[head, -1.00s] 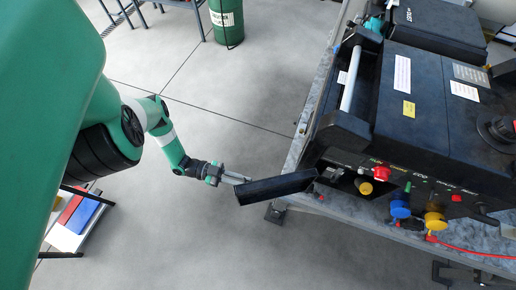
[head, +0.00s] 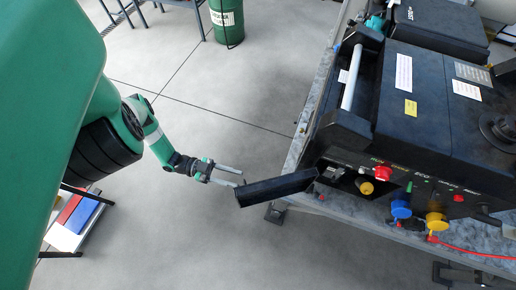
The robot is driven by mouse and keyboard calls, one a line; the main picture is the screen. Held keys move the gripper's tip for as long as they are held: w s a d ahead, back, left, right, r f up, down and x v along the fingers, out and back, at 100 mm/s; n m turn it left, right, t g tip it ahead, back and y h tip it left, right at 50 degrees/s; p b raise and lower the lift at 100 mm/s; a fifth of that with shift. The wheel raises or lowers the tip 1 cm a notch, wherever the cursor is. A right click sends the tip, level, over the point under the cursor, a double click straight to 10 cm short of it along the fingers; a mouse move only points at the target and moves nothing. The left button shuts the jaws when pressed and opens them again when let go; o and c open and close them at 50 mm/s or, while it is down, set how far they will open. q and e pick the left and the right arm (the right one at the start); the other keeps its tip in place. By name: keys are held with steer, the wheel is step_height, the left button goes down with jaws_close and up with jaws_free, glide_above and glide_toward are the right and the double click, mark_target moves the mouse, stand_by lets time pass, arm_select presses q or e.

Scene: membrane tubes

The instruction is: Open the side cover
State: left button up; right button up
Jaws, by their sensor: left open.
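The side cover (head: 276,187) is a long black panel at the front left corner of the black machine (head: 430,120). It is swung outward to the left, past the table edge, and the machine's opening with a yellow knob (head: 366,188) shows beside it. My left gripper (head: 240,177) is open, its two fingers apart just left of the cover's free end. Nothing is between the fingers. Whether the lower fingertip touches the cover I cannot tell. My right gripper is not in view.
The machine stands on a grey table (head: 300,150). A red knob (head: 383,173), a blue knob (head: 401,209) and a yellow valve (head: 436,222) stick out of its front. A green barrel (head: 227,20) stands at the back.

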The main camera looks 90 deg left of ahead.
arm_select(q)
steer(key=b+v, duration=0.1)
steer(key=v, duration=0.7)
steer(key=shift+b, duration=0.3)
